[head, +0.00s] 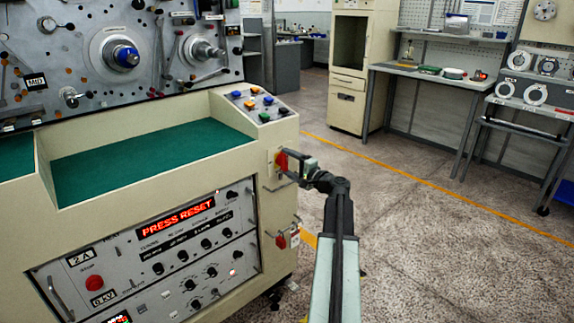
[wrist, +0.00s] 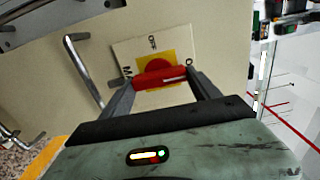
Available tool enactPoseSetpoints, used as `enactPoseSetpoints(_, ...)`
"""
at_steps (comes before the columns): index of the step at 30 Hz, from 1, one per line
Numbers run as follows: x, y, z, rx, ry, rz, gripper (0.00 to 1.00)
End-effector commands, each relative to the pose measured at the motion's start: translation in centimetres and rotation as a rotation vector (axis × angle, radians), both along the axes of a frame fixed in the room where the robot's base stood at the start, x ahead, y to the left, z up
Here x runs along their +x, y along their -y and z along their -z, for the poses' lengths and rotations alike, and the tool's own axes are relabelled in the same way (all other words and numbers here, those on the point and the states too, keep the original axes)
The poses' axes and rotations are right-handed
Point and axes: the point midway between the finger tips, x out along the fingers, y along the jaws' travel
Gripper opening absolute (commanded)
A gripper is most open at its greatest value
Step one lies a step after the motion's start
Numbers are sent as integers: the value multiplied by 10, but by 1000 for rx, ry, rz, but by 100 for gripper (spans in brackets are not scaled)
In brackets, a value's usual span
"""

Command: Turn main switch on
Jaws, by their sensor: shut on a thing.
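The main switch is a red rotary handle on a yellow plate on the side of the cream machine. In the wrist view its red handle (wrist: 158,78) lies between my two fingers, with a white label plate (wrist: 130,52) reading "OFF" behind it. In the head view the switch (head: 281,161) shows just left of my fingertips. My gripper (head: 287,166) reaches it from the right, and in the wrist view my gripper (wrist: 160,85) is shut on the red handle. Part of the label's lettering is hidden by the handle and fingers.
A metal bar handle (wrist: 84,68) stands out beside the switch. A lower red switch (head: 281,241) sits below on the same side. The machine's control panel (head: 150,245) displays "PRESS RESET". Open floor (head: 430,240) lies to the right, before a workbench (head: 440,75).

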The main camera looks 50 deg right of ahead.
Motion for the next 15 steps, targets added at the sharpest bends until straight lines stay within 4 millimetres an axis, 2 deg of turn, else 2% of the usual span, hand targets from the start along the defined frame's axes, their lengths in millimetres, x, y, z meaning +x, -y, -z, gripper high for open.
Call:
enactPoseSetpoints(7,1,0,-1,5,4,1,30)
enactPoseSetpoints(8,1,0,-1,5,4,1,79)
enactPoseSetpoints(9,1,0,-1,5,4,1,90)
enactPoseSetpoints(10,1,0,-1,4,3,1,93)
enactPoseSetpoints(15,0,1,-1,2,2,1,93)
